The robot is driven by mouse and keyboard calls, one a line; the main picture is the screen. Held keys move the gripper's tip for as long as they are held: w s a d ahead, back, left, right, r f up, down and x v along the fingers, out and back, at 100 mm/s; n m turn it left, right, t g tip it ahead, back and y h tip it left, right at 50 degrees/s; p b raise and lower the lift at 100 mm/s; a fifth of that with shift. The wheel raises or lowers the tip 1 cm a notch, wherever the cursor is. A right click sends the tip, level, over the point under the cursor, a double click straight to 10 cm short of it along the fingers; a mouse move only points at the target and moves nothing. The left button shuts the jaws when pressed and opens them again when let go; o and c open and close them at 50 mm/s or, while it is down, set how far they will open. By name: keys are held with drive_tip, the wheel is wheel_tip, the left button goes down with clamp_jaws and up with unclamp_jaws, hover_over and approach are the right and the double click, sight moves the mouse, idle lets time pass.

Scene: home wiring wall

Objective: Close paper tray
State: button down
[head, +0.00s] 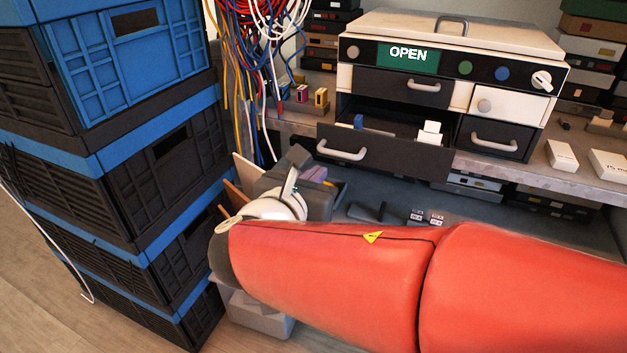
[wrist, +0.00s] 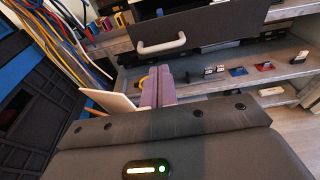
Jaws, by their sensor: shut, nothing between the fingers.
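The paper tray is a dark drawer (head: 395,158) pulled out from the lower left of a white cabinet (head: 490,45). A pale bar handle (head: 342,151) is on its front. Inside it are a blue item and white pieces. In the wrist view the drawer front (wrist: 205,30) and its handle (wrist: 162,46) are at the top. My gripper (wrist: 158,76) is shut and empty, its mauve fingers pointing toward the drawer below the handle, apart from it in the picture. In the head view my gripper (head: 316,173) is low and left of the drawer, partly hidden by my arm.
Stacked blue and black crates (head: 120,130) stand close on the left. Coloured cables (head: 262,70) hang beside the cabinet. Small boxes (head: 562,154) lie on the grey shelf at right. A lower shelf (wrist: 225,82) holds several small parts.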

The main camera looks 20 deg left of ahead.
approach(355, 123)
drive_tip(key=s+f, duration=0.1)
drive_tip(key=s+a+f, duration=0.1)
drive_tip(key=s+f, duration=0.1)
drive_tip(key=shift+f, duration=0.3)
drive_tip(key=r+x, duration=0.1)
drive_tip(key=x, duration=0.4)
drive_tip(key=r+x, duration=0.1)
drive_tip(key=x, duration=0.4)
drive_tip(key=r+x, duration=0.1)
drive_tip(key=x, duration=0.5)
drive_tip(key=shift+w+d, duration=0.1)
drive_tip(key=shift+w, duration=0.15)
drive_tip(key=shift+s, duration=0.15)
